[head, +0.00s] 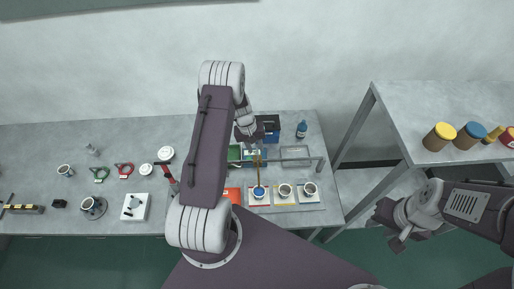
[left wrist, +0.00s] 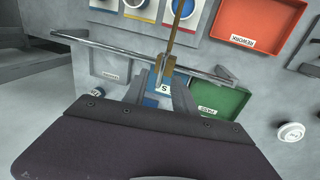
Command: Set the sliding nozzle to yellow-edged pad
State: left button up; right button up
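The sliding nozzle (head: 258,172) is a thin brown arm on a metal rail (head: 300,160). Its end is over the cup with blue inside on the red-edged pad (head: 259,202). The yellow-edged pad (head: 284,203), holding a white cup (head: 285,190), is directly to the right. In the left wrist view the nozzle (left wrist: 173,40) runs up from the rail (left wrist: 120,51). My left gripper (left wrist: 165,78) is at the nozzle's brown block, one finger on either side; whether they grip it is unclear. My right gripper (head: 388,230) is open and empty, away from the table.
Another pad with a cup (head: 310,188) stands right of the yellow-edged one. A red rework tray (left wrist: 258,22) and a green tray (left wrist: 218,100) are near the rail. A blue bottle (head: 301,129) stands behind. Jars (head: 438,137) sit on the shelf at right.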

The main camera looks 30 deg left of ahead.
pick_arm(q)
jog(key=shift+w+f+p, duration=0.15)
jog(key=shift+f+p, duration=0.15)
jog(key=shift+f, duration=1.15)
jog(key=shift+d, duration=0.1)
jog(key=shift+c, duration=0.3)
grip_shut()
